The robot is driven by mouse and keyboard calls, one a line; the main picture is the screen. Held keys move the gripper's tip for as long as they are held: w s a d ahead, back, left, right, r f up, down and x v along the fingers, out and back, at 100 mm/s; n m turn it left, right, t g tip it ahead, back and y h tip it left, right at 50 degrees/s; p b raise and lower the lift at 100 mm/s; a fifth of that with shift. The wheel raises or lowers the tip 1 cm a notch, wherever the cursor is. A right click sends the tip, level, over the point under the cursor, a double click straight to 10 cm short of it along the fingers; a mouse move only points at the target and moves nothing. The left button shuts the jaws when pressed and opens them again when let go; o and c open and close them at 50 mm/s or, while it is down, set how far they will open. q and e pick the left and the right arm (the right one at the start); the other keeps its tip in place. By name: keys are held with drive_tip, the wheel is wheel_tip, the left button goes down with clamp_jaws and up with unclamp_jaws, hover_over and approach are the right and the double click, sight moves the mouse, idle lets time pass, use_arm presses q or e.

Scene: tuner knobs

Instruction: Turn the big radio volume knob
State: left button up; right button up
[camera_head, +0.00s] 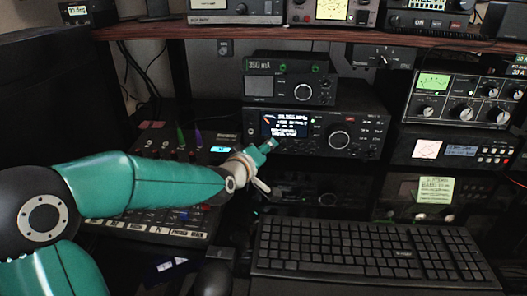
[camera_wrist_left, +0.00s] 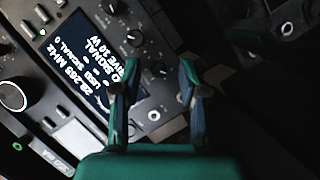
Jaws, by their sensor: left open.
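The black radio (camera_head: 370,121) with a lit screen (camera_head: 286,124) stands at the middle back of the desk. A big round knob (camera_head: 339,140) with a pale ring sits right of the screen.
A smaller radio (camera_head: 290,80) sits on top. A mixer (camera_head: 150,215) lies under my left arm. A black keyboard (camera_head: 372,255) fills the front right. More units (camera_head: 450,150) stand at the right, under a wooden shelf (camera_head: 300,34).

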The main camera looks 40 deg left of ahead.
use_arm(q)
clamp_jaws()
drive_tip(key=m+p, duration=0.1)
drive_tip(key=p, duration=0.1)
drive_tip(key=g+p, duration=0.1)
drive_tip(key=p, duration=0.1)
drive_tip(key=shift+d+r+m+y, duration=0.1)
drive_tip(key=shift+r+m+y, duration=0.2)
drive_tip(key=shift+r+m, duration=0.1)
drive_tip(key=shift+f+m+p, duration=0.25)
drive_tip(key=shift+m+p, duration=0.05)
drive_tip(key=shift+p, duration=0.45)
drive_tip(key=shift+f, duration=0.15)
unclamp_jaws()
